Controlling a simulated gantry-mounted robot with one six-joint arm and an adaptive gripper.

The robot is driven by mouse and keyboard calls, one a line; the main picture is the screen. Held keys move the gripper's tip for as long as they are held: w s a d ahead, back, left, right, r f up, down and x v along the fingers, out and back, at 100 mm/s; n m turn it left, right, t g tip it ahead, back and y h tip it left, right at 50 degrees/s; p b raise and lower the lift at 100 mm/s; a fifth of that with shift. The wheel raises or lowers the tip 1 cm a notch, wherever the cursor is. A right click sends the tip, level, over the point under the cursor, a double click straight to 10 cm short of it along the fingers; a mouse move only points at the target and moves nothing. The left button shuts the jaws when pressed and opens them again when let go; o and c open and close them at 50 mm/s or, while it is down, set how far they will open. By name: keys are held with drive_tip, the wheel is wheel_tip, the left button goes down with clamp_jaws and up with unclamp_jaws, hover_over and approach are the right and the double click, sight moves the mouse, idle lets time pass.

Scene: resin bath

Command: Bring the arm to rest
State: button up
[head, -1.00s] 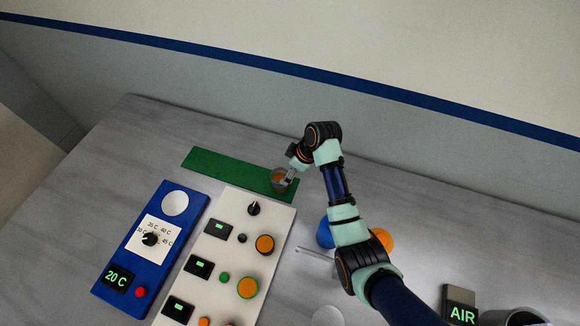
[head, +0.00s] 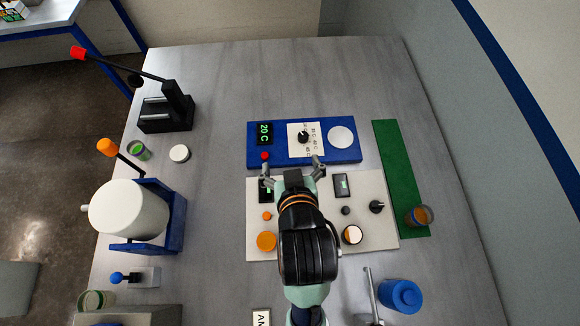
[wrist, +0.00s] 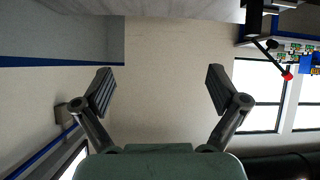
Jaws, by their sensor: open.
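My gripper (head: 292,170) is open and empty in the head view. It is raised over the seam between the blue control panel (head: 348,151) and the white control panel (head: 385,232). In the wrist view my gripper (wrist: 162,92) has its two fingers spread wide with nothing between them. That view faces the far wall and windows, not the table top. My arm reaches up from the bottom of the head view and hides part of the white panel.
A jar of amber liquid (head: 420,216) stands on the green strip (head: 397,165). A blue lidded pot (head: 400,296) is at lower right. A lever press (head: 168,108) and a white drum in a blue frame (head: 130,212) stand left. The table's upper middle is clear.

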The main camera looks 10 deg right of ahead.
drive_tip(key=s+a+r+t+y, duration=0.1)
drive_tip(key=s+a+r, duration=0.1)
drive_tip(key=a+r, duration=0.25)
wheel_tip(320, 180, up, 15)
drive_tip(key=p, duration=1.6)
drive_tip(key=shift+a, duration=0.3)
drive_tip(key=shift+r, duration=0.1)
